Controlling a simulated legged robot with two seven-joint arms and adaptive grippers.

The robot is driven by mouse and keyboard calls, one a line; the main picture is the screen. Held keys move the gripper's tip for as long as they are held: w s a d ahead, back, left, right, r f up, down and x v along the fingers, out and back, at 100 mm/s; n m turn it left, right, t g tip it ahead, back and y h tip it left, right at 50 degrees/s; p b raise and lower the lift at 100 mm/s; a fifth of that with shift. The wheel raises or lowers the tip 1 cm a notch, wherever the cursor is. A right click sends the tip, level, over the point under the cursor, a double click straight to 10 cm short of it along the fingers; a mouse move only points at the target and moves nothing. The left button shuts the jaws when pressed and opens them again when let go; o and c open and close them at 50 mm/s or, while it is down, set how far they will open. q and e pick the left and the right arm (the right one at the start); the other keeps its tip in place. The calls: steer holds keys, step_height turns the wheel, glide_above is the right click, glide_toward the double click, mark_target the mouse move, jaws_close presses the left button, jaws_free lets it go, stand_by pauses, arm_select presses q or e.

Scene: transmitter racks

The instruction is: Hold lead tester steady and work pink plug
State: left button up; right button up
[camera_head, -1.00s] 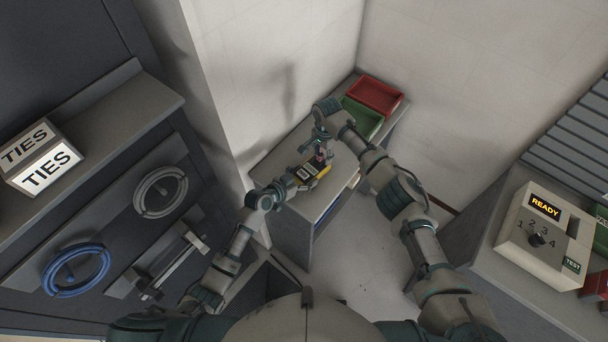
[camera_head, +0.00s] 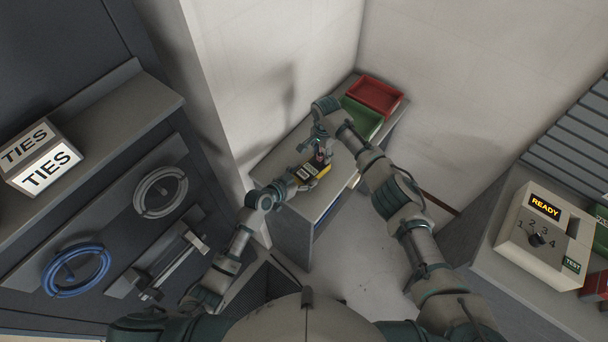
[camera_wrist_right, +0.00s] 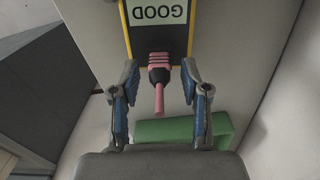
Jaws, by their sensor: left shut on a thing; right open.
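The lead tester (camera_head: 311,171) is a dark box with yellow edges on the small bench. In the right wrist view the tester (camera_wrist_right: 186,36) shows a label reading GOOD, upside down. The pink plug (camera_wrist_right: 159,70) is at the tester's near edge, with a pink lead end pointing toward my right wrist. My left gripper (camera_head: 290,183) is shut on the tester's left end. My right gripper (camera_wrist_right: 160,85) is open, one finger on each side of the plug and apart from it. In the head view my right gripper (camera_head: 320,146) is above the tester and partly hides the plug.
A green tray (camera_head: 362,117) and a red tray (camera_head: 375,96) stand at the bench's far end by the wall. A box reading READY (camera_head: 545,232) is on the right counter. A TIES box (camera_head: 45,170) and hung cable coils (camera_head: 160,192) are at left.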

jaws_close()
steer(key=shift+r, duration=2.95)
arm_select(q)
steer(key=o, duration=1.2)
steer(key=shift+o, duration=0.2)
